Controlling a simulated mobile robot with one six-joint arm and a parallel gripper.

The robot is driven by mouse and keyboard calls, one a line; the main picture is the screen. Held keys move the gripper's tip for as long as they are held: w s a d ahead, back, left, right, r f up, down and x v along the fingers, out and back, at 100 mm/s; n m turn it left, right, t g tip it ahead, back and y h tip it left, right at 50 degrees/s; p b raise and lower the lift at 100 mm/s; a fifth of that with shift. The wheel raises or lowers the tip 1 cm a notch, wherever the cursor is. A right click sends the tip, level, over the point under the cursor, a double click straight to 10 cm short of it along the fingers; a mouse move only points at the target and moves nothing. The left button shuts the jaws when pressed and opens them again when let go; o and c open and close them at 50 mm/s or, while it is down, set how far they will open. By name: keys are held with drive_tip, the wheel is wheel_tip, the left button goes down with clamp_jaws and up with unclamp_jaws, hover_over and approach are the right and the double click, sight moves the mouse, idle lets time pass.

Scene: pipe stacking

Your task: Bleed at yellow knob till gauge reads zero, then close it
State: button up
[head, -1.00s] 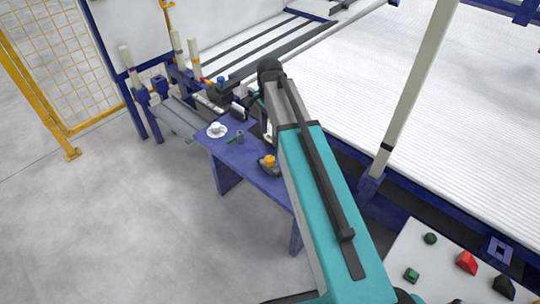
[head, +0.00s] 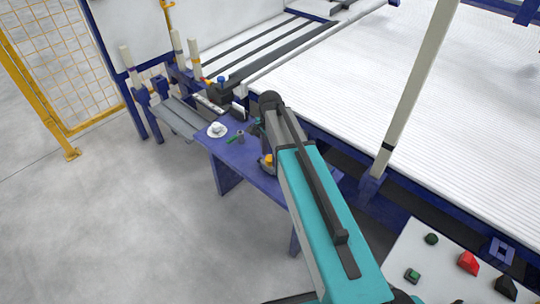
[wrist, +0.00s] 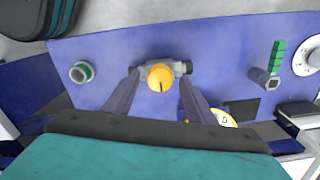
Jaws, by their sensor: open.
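My gripper (wrist: 159,80) is open, with one finger on each side of the knob in the picture. I see space between each finger and the knob; I cannot tell the height gap. A round gauge (wrist: 224,118) with a white dial and yellow rim is right of the right finger, which partly hides it. Its reading is not legible.
The blue bench (head: 235,160) also holds a white saucer with a cup (head: 217,129). A machine frame borders the bench.

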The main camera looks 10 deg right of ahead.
drive_tip(key=shift+f, duration=0.2)
drive_tip(key=c, duration=1)
drive_tip(key=shift+c, duration=0.2)
